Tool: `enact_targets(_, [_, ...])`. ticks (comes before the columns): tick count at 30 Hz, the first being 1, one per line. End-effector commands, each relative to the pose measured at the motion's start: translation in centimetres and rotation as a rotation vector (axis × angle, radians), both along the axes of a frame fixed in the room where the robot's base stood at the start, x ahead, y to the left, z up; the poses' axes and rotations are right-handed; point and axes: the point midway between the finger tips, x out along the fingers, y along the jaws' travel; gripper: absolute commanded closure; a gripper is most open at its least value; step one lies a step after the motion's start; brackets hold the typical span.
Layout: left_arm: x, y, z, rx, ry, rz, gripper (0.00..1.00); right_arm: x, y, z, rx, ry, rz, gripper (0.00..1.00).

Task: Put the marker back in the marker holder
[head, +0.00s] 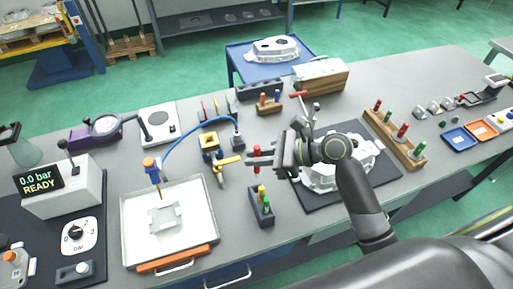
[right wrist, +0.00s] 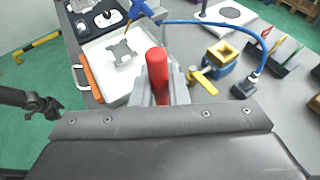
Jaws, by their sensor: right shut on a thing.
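My right gripper (head: 262,158) is shut on a red marker (right wrist: 157,65), which stands upright between its fingers in the right wrist view. In the head view the marker (head: 256,170) shows under the fingertips, above the dark grey marker holder (head: 264,218). The holder has a yellow and a green marker in it. The red marker's lower end is close to the holder's back end; I cannot tell whether it is in a hole. The holder is hidden in the right wrist view. A dark end of my left arm (right wrist: 40,104) shows there, its jaws unclear.
A white tray (head: 128,215) with a grey part lies to the left. A blue and yellow clamp (head: 209,147) with a yellow lever stands behind the holder. A casting (head: 330,180) on a dark mat and a wooden tool rack (head: 395,138) are to the right.

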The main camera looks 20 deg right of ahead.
Motion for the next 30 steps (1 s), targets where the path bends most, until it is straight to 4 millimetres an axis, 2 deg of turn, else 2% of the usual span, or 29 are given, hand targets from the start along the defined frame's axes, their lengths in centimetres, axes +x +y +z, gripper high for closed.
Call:
enact_targets(7, [-0.8, 0.2, -0.1, 0.002, 0.013, 0.001, 0.36, 0.0, 0.1, -0.1, -0.002, 0.000, 0.003, 1.00])
enact_targets(11, [-0.3, 0.2, 0.2, 0.003, 0.005, 0.000, 0.36, 0.0, 0.1, 0.0, -0.002, 0.000, 0.003, 1.00])
enact_targets(17, [1.0, 0.2, 1.9, 0.003, -0.014, -0.004, 0.36, 0.0, 0.1, 0.3, -0.002, 0.004, 0.003, 1.00])
enact_targets(21, [0.9, 0.2, 0.7, 0.003, -0.014, -0.003, 0.36, 0.0, 0.1, -1.7, -0.002, 0.004, 0.003, 1.00])
enact_targets(30, [0.5, 0.2, -0.4, 0.003, -0.008, -0.002, 0.36, 0.0, 0.1, -4.5, -0.002, 0.001, 0.003, 1.00])
